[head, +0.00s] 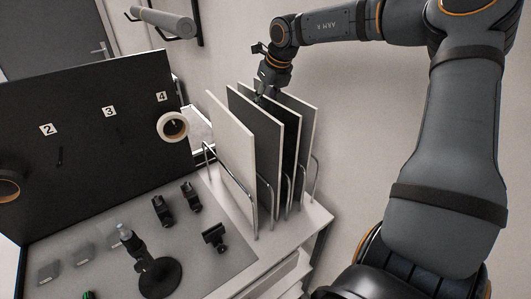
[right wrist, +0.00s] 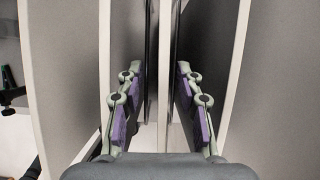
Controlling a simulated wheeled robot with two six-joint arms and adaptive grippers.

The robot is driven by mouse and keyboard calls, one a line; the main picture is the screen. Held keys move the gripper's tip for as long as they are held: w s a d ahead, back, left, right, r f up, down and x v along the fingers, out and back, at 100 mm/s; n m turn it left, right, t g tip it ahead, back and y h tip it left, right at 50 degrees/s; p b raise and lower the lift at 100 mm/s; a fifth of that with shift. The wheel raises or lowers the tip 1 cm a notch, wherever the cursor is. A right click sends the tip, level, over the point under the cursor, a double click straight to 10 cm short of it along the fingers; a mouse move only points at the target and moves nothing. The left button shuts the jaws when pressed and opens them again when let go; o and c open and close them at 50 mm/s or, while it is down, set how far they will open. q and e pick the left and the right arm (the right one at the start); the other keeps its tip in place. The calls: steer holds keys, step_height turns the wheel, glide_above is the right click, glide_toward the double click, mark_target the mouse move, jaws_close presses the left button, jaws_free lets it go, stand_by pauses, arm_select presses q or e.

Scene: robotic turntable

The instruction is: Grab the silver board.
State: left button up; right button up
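Several upright boards stand side by side in a wire rack (head: 256,215). The front board (head: 231,145) is pale, and the boards behind it (head: 262,135) look dark grey with light edges. I cannot tell by colour which one is silver. My right gripper (head: 264,92) points down at the top of the boards behind the pale one. In the right wrist view, its two fingers with purple pads (right wrist: 160,100) are apart, on either side of a light-edged middle board (right wrist: 163,70). Gaps seem to remain between pads and board. My left gripper is out of view.
Other boards flank the fingers closely, one on the left (right wrist: 65,70) and one on the right (right wrist: 272,80). A black numbered panel (head: 85,130) with tape rolls stands at the left. Small black stands (head: 157,275) sit on the grey mat (head: 200,270).

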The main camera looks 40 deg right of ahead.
arm_select(q)
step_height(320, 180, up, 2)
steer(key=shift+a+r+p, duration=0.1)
steer(key=shift+p, duration=0.5)
arm_select(e)
steer(key=x, duration=0.4)
steer(key=shift+d+r, duration=0.1)
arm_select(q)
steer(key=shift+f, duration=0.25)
arm_select(e)
steer(key=shift+w+d+f, duration=0.1)
steer(key=shift+w+f, duration=0.05)
steer(key=shift+f, duration=0.05)
arm_select(q)
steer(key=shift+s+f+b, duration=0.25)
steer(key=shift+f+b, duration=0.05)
steer(key=shift+b, duration=0.15)
arm_select(e)
steer(key=shift+c, duration=0.4)
jaws_close()
